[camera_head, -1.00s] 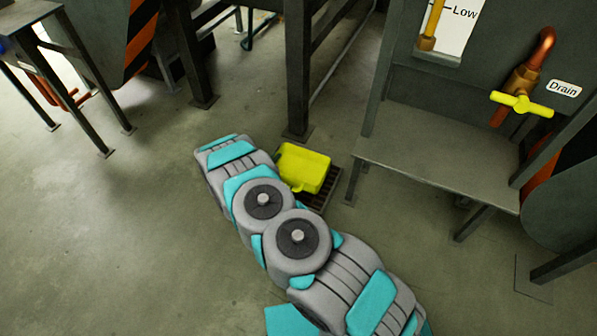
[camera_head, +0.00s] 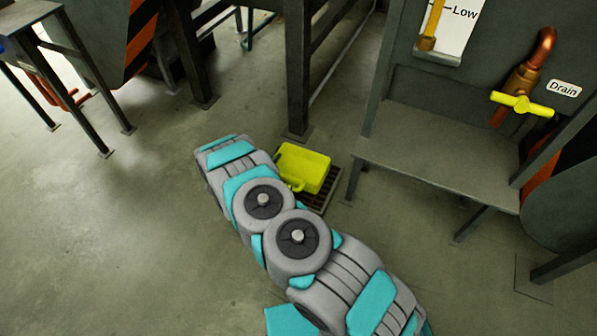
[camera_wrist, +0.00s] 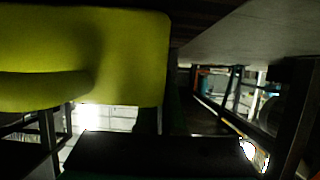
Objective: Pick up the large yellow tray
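The large yellow tray (camera_head: 306,168) is at a dark floor grate, beside the foot of a dark post, in the head view. My arm covers its lower left part. In the wrist view the tray (camera_wrist: 120,50) fills the upper left, very close, with a rounded handle-like bar along its left side. A dark block at the bottom of the wrist view looks like part of my gripper (camera_wrist: 160,155). In the head view my gripper is hidden behind my arm. The fingers cannot be made out, so whether they hold the tray is unclear.
The floor grate (camera_head: 327,190) shows at the tray's right. A dark post (camera_head: 297,70) stands just behind the tray. A grey metal bench (camera_head: 430,165) is close on the right, below a yellow drain valve (camera_head: 521,103). Open floor (camera_head: 100,230) lies to the left.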

